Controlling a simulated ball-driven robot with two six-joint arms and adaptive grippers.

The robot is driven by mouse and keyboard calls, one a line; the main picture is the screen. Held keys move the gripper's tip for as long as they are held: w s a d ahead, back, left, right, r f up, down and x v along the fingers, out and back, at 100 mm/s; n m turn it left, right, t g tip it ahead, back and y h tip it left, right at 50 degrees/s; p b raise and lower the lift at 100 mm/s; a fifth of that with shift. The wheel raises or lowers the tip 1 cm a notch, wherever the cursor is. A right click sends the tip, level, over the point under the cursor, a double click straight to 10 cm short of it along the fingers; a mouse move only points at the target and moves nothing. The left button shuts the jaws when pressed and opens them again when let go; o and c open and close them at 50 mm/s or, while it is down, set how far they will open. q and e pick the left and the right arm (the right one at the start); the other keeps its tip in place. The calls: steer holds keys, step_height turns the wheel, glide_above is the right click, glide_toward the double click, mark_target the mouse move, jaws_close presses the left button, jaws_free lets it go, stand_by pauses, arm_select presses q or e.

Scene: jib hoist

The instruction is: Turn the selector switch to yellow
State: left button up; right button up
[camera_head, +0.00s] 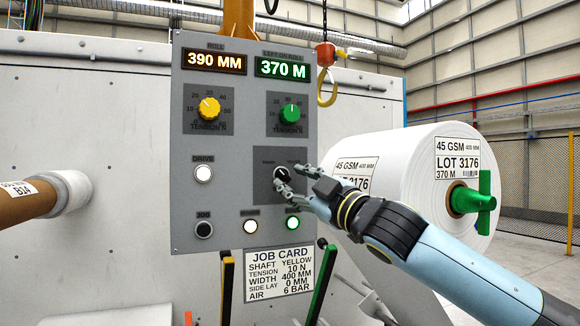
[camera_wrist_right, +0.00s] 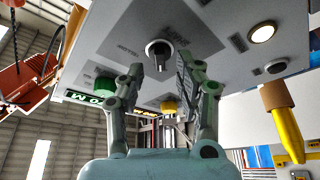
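The selector switch (camera_head: 282,174) is a small black knob on a dark square plate on the grey control panel (camera_head: 232,150). My right gripper (camera_head: 297,184) is at this switch, coming from the right, and its fingers partly cover the plate. In the right wrist view the selector knob (camera_wrist_right: 160,50) shows between and just beyond the two spread fingertips (camera_wrist_right: 163,78). I see a gap on both sides, so the gripper is open; contact is not clear. My left gripper is out of view.
A yellow dial (camera_head: 209,108) and a green dial (camera_head: 291,113) sit higher on the panel. A white button (camera_head: 203,174) and a black button (camera_head: 203,230) are at left. A job card (camera_head: 279,273) hangs below. A large white roll (camera_head: 400,165) stands at right.

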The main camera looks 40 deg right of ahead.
steer(key=shift+p+x, duration=0.45)
steer(key=shift+x, duration=0.6)
steer(key=shift+c, duration=0.4)
jaws_close()
